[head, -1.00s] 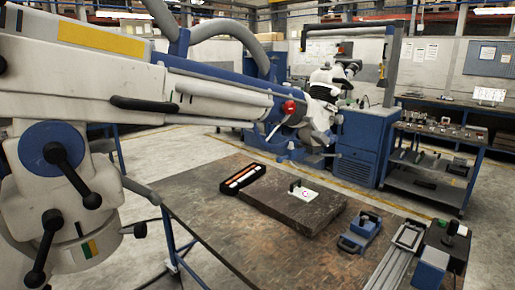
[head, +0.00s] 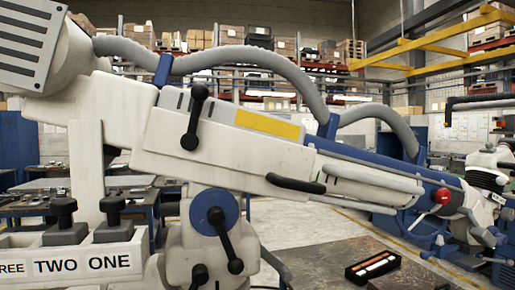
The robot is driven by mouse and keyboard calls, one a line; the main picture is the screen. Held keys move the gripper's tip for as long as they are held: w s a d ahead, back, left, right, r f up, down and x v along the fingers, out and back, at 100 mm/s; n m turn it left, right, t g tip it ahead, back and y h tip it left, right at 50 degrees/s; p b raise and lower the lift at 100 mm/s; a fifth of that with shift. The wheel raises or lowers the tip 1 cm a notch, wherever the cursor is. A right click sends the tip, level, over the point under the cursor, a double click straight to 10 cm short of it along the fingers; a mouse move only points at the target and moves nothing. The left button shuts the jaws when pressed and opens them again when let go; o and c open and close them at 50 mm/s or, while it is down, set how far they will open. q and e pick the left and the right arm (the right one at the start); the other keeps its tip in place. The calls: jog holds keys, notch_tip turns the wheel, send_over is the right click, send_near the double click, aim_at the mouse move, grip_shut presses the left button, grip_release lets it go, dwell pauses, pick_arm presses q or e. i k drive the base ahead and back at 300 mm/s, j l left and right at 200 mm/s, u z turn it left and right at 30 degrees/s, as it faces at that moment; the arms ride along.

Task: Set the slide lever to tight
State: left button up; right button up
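A large white and blue microscope arm (head: 250,150) with a yellow stripe slants across the view, down to the right. A black lever (head: 195,117) stands steeply on its upper left side. A second black lever (head: 225,240) sits on a blue round hub and points down to the right. A third black lever (head: 200,274) is partly cut off below it. I cannot tell which one is the slide lever, and no tight marking is readable. A red knob (head: 443,196) sits toward the arm's far end. Neither gripper is in view.
At lower left, black knobs (head: 64,214) stand above labels reading TWO and ONE (head: 90,264) and a cut-off label ending in REE. A dark table (head: 330,262) at lower right bears a black tray (head: 373,267). Grey hoses (head: 240,58) loop above the arm. Shelves stand behind.

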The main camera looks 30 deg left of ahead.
aim_at(201, 92)
jog(key=u, duration=1.4)
jog(key=k+l+u, duration=0.1)
jog(key=l+u, duration=0.2)
jog(key=k+l+u, duration=0.1)
jog(key=u, duration=0.2)
jog(key=l, duration=0.1)
